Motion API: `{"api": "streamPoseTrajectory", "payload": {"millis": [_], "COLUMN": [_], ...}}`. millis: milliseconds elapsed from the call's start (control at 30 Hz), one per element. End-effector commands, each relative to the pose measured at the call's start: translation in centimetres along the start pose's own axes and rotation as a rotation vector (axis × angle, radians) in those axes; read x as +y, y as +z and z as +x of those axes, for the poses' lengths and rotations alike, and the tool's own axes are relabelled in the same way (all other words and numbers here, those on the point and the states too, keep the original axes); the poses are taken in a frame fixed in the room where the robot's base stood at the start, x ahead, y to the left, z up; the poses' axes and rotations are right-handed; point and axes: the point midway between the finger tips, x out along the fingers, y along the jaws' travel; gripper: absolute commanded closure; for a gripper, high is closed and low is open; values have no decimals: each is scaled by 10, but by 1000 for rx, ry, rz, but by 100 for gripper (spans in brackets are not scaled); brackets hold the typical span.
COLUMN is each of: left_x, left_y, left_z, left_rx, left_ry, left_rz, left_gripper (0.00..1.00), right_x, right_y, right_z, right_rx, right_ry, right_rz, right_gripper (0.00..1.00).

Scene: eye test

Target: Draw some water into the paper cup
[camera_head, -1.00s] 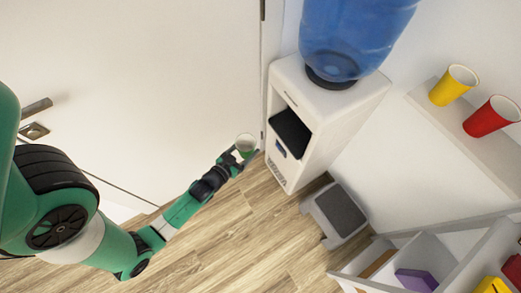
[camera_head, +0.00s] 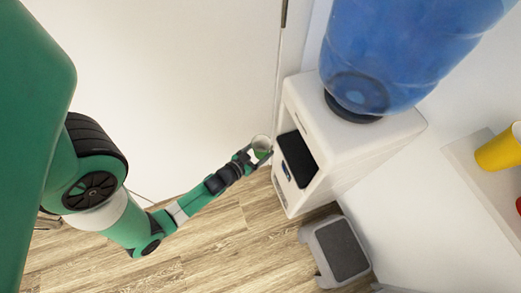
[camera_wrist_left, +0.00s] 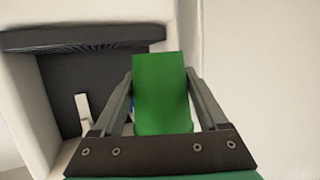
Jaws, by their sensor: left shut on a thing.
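My left gripper (camera_head: 256,157) is shut on a green paper cup (camera_head: 262,147), white inside, in front of the dispenser. In the left wrist view the green cup (camera_wrist_left: 161,92) stands between the two fingers of my left gripper (camera_wrist_left: 160,100). The white water dispenser (camera_head: 345,150) with a blue water bottle (camera_head: 400,45) on top stands to the right of the cup. Its dark recess (camera_head: 297,158) faces the cup, and the cup is just left of it. In the left wrist view the recess (camera_wrist_left: 75,85) lies behind and left of the cup. My right gripper does not show.
A grey step stool (camera_head: 338,250) stands on the wooden floor below the dispenser. A yellow cup (camera_head: 499,152) stands on a white shelf (camera_head: 478,172) at the right, with a red cup partly cut off. A white door (camera_head: 180,70) is behind my arm.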

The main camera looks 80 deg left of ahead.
Motion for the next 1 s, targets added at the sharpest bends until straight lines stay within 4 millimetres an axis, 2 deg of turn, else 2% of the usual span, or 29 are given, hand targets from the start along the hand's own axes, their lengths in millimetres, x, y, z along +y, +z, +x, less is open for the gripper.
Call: {"api": "streamPoseTrajectory", "payload": {"millis": [300, 1000], "left_x": [10, 48], "left_y": [0, -26], "left_z": [20, 90], "left_rx": [6, 4], "left_ry": [1, 0], "left_rz": [1, -1], "left_gripper": [75, 75], "right_x": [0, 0], "right_y": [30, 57], "right_z": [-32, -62], "right_rx": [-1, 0], "right_ry": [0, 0], "right_rz": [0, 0], "right_gripper": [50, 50]}}
